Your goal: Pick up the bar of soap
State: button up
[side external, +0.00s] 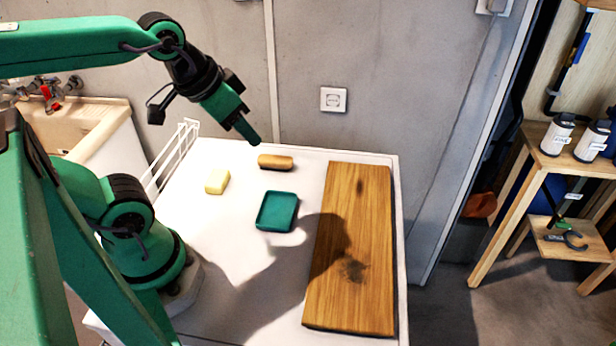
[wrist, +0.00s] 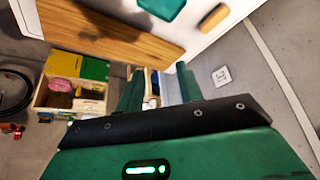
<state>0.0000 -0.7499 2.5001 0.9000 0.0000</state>
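The bar of soap (side external: 217,181) is a pale yellow block lying on the white worktop, left of the middle in the side view. It does not show in the wrist view. My gripper (side external: 247,134) is raised above the back of the worktop, up and to the right of the soap in the picture and apart from it. In the wrist view my gripper (wrist: 158,76) has its two green fingers spread, with nothing between them.
A teal dish (side external: 277,211) and a brown brush-like block (side external: 275,162) lie right of the soap. A wooden board (side external: 348,250) covers the worktop's right side. A wall with a socket (side external: 333,99) stands behind. The white worktop (side external: 225,285) is clear in front.

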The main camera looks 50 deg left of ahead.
jog(key=o, duration=0.7)
jog(key=shift+a, duration=0.1)
jog(key=n+g, duration=0.5)
jog(key=n, duration=0.4)
send_over(217, 177)
jog(key=f, duration=1)
jog(key=d+f, duration=0.1)
jog(key=f, duration=0.4)
jog(key=shift+w+f, duration=0.25)
jog(key=shift+f, duration=0.15)
jog(key=shift+s+a+f+g, duration=0.25)
jog(key=shift+a+f+g, duration=0.1)
jog(key=shift+f, duration=1.35)
jog(key=shift+f, duration=0.15)
jog(key=shift+a+f, duration=0.15)
jog(key=shift+f, duration=2.3)
